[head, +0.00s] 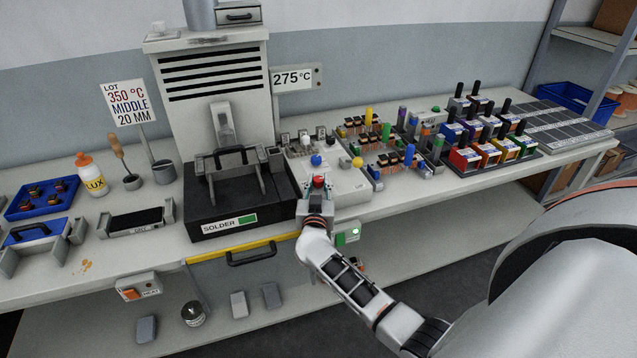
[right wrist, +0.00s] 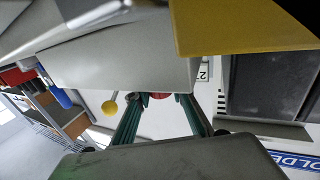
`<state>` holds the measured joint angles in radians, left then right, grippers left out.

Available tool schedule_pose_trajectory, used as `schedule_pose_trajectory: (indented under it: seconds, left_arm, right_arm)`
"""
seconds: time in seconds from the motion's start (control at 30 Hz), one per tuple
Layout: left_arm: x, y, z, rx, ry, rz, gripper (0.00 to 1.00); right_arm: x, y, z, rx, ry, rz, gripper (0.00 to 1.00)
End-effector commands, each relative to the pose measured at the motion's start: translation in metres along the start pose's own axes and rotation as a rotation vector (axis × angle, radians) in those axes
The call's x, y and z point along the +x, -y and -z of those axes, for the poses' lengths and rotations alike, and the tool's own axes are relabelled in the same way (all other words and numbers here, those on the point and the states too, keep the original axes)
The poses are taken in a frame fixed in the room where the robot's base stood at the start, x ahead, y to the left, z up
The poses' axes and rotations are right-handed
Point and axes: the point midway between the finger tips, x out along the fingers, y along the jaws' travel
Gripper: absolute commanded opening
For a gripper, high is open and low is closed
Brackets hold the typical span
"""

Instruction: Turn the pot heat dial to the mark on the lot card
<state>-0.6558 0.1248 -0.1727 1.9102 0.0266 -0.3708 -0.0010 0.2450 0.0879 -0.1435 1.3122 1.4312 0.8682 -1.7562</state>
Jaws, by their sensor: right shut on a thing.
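The lot card (head: 126,103) stands at the back left and reads LOT 350 °C, MIDDLE, 20 MM. My right gripper (head: 318,187) is at the front of a pale control box (head: 345,183) right of the solder pot (head: 230,205). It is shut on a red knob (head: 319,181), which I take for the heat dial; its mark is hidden. In the right wrist view the fingers (right wrist: 161,112) close around the red knob (right wrist: 160,95). My left gripper is not in view.
Blue (head: 316,160) and yellow (head: 357,162) knobs are close to the gripper on the same box. A yellow rail (head: 230,250) runs along the bench front. A heat switch box (head: 138,288) hangs at the left. Connector trays crowd the bench to the right.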

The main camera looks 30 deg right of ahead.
Motion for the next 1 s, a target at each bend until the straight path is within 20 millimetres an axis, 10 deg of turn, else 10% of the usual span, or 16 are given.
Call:
schedule_pose_trajectory:
  seconds: [0.37,0.4,0.47,1.0]
  left_arm:
    - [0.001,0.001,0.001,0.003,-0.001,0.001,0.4]
    - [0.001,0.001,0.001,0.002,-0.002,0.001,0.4]
    - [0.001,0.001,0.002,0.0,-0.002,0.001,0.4]
    - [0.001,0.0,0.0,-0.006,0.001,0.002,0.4]
  right_arm:
    - [0.0,0.001,0.001,0.0,-0.001,-0.004,0.01]
    - [0.0,0.001,0.001,0.0,-0.001,-0.004,0.25]
    - [0.0,0.001,0.001,0.0,-0.001,-0.004,0.4]
    - [-0.019,0.0,-0.001,0.001,0.001,-0.004,0.4]
